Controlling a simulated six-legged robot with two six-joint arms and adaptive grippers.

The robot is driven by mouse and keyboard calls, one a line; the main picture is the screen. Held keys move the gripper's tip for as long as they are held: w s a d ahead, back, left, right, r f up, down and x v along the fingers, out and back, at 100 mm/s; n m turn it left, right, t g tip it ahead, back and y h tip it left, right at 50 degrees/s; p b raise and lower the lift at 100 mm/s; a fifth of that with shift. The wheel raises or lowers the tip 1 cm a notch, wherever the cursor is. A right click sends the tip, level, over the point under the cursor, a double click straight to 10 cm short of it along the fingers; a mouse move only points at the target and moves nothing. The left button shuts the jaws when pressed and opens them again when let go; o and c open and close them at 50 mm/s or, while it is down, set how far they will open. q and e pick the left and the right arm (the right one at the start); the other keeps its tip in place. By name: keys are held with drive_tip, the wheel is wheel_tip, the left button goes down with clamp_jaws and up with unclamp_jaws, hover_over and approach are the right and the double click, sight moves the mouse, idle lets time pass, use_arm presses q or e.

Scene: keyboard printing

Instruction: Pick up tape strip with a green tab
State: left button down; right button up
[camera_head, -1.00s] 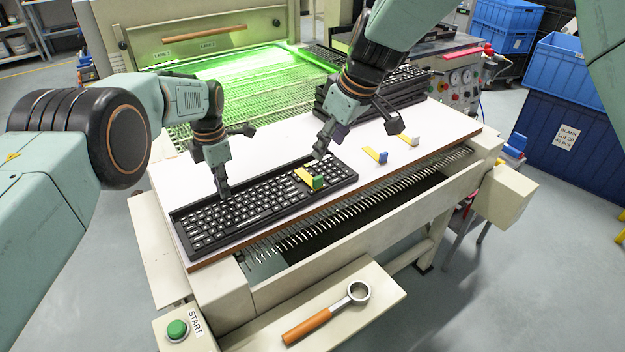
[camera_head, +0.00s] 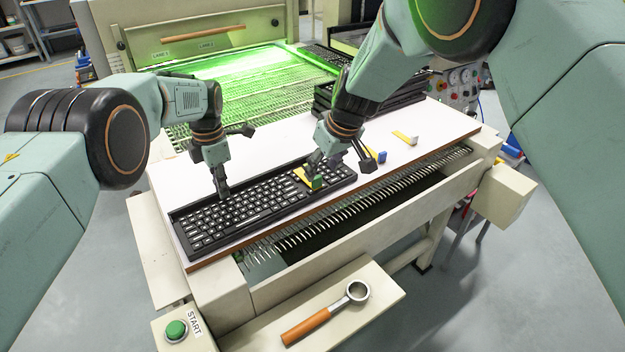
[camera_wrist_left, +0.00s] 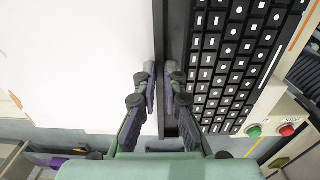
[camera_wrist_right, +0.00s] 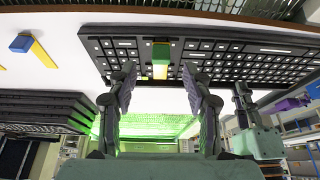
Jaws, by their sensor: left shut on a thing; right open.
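In the right wrist view the tab (camera_wrist_right: 160,50) and yellow strip (camera_wrist_right: 160,71) lie ahead between my open fingers. My right gripper (camera_head: 342,160) is open and empty above the keyboard's right end, partly hiding the strip. My left gripper (camera_head: 222,190) is shut on the keyboard's (camera_head: 240,212) far edge; the left wrist view shows its fingertips (camera_wrist_left: 161,77) on either side of the black rim.
A blue-tabbed strip (camera_head: 382,156) and a pale-tabbed strip (camera_head: 405,138) lie right of the keyboard on the white table (camera_head: 440,122). Stacked keyboards (camera_head: 322,97) stand behind my right arm. A wooden-handled tool (camera_head: 310,325) lies on the front shelf.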

sight(317, 176)
drive_tip(key=x, duration=0.4)
drive_tip(key=shift+w+a, duration=0.1)
drive_tip(key=shift+w, duration=0.05)
drive_tip(key=shift+c, duration=0.7)
drive_tip(key=c, duration=0.8)
wheel_tip(317, 176, up, 10)
